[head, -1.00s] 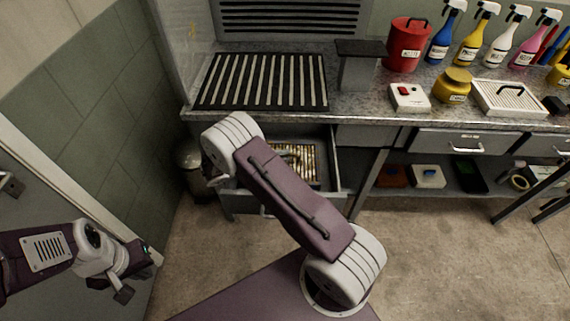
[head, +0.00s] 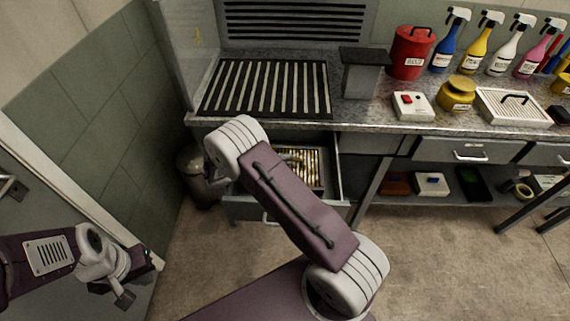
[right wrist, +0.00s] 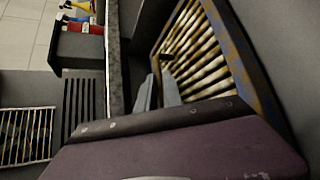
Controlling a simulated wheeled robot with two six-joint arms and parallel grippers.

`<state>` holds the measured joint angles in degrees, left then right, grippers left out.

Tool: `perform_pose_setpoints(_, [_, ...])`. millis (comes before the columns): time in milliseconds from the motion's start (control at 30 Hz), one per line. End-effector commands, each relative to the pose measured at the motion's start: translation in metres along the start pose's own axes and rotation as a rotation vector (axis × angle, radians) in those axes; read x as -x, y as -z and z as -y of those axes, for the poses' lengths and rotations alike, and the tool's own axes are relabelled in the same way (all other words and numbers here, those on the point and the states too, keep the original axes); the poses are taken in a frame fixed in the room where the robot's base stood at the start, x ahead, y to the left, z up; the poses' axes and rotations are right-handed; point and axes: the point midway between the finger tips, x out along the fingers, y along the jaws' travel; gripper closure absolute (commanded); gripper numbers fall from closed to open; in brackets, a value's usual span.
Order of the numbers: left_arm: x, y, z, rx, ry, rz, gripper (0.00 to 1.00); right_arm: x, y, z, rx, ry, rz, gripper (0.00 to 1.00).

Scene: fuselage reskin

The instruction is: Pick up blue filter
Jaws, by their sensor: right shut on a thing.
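A pleated filter (right wrist: 205,60) with cream-brown slats and a worn blue edge lies in the open drawer in the right wrist view. Its slats also show in the drawer in the head view (head: 313,168), partly hidden by my right arm. My right gripper (right wrist: 165,85) has its two grey fingers close together at the filter's left edge, shut on what looks like that edge; the exact contact is hard to see. In the head view grey finger parts show over the slats. My left gripper (head: 125,280) hangs at the lower left, apart from everything; its jaw gap is unclear.
The open drawer (head: 334,172) sits under the metal workbench (head: 350,112). A striped black rack (head: 265,88), a grey stand (head: 362,75), a red canister (head: 410,52) and spray bottles stand on top. A bin (head: 190,165) is left of the drawer. The floor right of my arm is clear.

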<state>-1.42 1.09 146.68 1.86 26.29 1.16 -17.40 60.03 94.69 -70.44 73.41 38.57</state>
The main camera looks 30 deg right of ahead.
Motion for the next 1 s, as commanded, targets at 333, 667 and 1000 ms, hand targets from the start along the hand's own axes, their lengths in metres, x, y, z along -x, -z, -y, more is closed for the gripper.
perform_pose_setpoints(333, [0.008,0.001,0.000,0.000,0.000,0.000,1.00,0.041,-0.041,-0.087,-0.008,-0.003,-0.002,1.00])
perform_pose_setpoints(667, [0.011,0.001,0.000,0.000,0.000,0.000,1.00,0.063,-0.063,-0.133,-0.005,-0.004,-0.001,1.00])
perform_pose_setpoints(1000, [0.011,0.001,0.000,0.000,0.000,0.000,1.00,0.066,-0.057,-0.142,-0.001,-0.007,-0.006,1.00])
